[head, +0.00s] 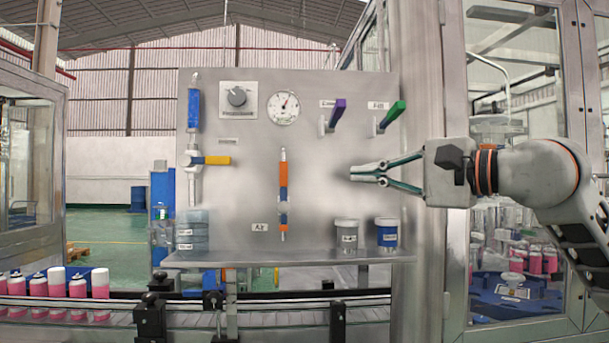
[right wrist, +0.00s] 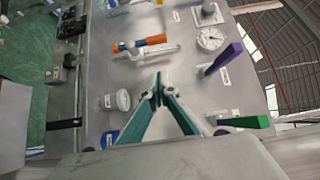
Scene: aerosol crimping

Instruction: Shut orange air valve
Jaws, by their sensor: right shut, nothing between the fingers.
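The orange air valve (head: 283,172) is on the metal panel above the label "Air". Its orange handle stands upright, in line with the vertical pipe, with a blue part just below it. It also shows in the right wrist view (right wrist: 150,41), lying sideways in that picture. My right gripper (head: 357,174) points left from the right side of the panel. Its fingers are shut and empty, apart from the valve and to its right. The fingertips also show in the right wrist view (right wrist: 158,80), below the valve there. My left gripper is not in view.
A purple handle (head: 338,112) and a green handle (head: 393,114) stick out upper right. A yellow handle (head: 217,160) is on the left, below a gauge (head: 283,107) and knob. A shelf (head: 290,257) below holds a white-lidded jar (head: 347,236) and a blue jar (head: 387,234).

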